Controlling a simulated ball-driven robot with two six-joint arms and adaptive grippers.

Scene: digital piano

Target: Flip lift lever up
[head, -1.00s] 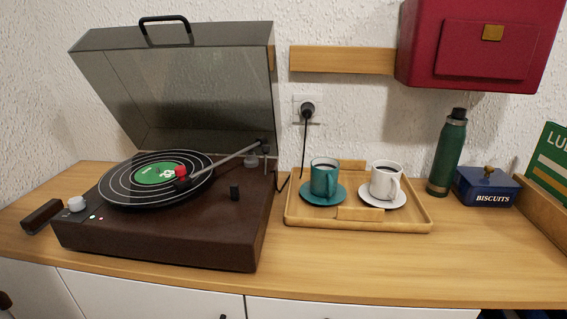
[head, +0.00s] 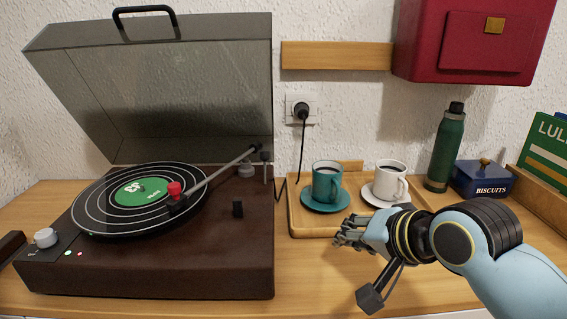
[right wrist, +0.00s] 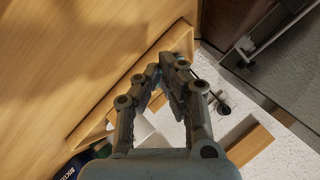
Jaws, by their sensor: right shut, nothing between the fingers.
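The dark brown turntable (head: 150,270) stands at the left with its smoky lid (head: 165,90) raised. A small black lever (head: 238,208) stands on its deck, right of the record (head: 95,212). A thin upright post (head: 265,168) is beside the tonearm base; I cannot tell which of the two is the lift lever. My right gripper (head: 345,232) is shut and empty at the tray's front edge, right of the turntable. Its fingers also show in the right wrist view (right wrist: 165,65). My left gripper is out of view.
A wooden tray (head: 300,222) holds a teal cup (head: 326,185) and a white cup (head: 390,182) on saucers. A green bottle (head: 446,150) and blue biscuit tin (head: 480,180) stand behind my right arm. A black cord (head: 301,140) hangs from the wall socket.

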